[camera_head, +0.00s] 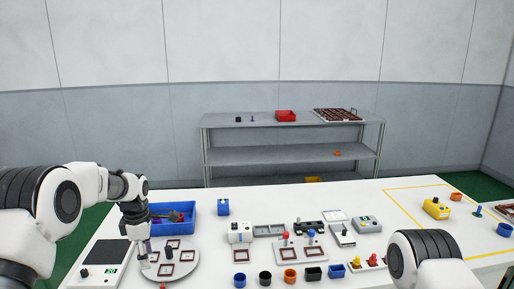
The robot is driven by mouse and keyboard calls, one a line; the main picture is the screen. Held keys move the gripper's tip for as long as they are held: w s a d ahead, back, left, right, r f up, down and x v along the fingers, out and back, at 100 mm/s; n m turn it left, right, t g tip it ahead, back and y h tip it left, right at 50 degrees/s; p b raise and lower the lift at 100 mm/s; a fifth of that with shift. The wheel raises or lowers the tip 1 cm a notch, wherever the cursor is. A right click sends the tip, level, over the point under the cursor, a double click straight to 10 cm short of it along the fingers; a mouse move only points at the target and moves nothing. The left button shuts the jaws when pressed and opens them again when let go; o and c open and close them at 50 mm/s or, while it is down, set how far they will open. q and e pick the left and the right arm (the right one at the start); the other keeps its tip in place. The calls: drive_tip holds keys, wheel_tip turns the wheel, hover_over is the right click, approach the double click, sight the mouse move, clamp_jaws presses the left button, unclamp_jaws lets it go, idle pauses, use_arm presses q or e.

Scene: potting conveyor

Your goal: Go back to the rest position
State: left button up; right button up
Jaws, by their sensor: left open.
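My left arm comes in from the left, and its gripper (144,258) points down over the left edge of the round grey turntable (185,261). The gripper is open, and I see nothing held in it. The turntable carries several small dark-red square frames (167,270). Part of my right arm shows at the lower right; its gripper is out of the picture.
A blue bin (184,228) stands behind the turntable, and a scale-like device (98,270) lies left of it. Several pots (289,277), boxes and joystick panels (301,253) cover the middle of the white table. A grey shelf (290,157) stands behind.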

use_arm(q)
drive_tip(key=s+d+f+m+g, duration=0.2)
drive_tip(key=s+f+g, duration=0.1)
drive_tip(key=s+f, duration=0.85)
drive_tip(key=s+d+f+m+g, duration=0.1)
drive_tip(key=s+d+f+g, duration=0.1)
drive_tip(key=s+f, duration=0.95)
drive_tip(key=s+d+f+m+t, duration=0.1)
drive_tip(key=s+m+t, duration=0.4)
drive_tip(key=s+m, duration=1.2)
drive_tip(key=shift+s+d+f+m, duration=0.25)
drive_tip(key=shift+s+f+m, duration=0.25)
drive_tip(key=shift+s, duration=0.65)
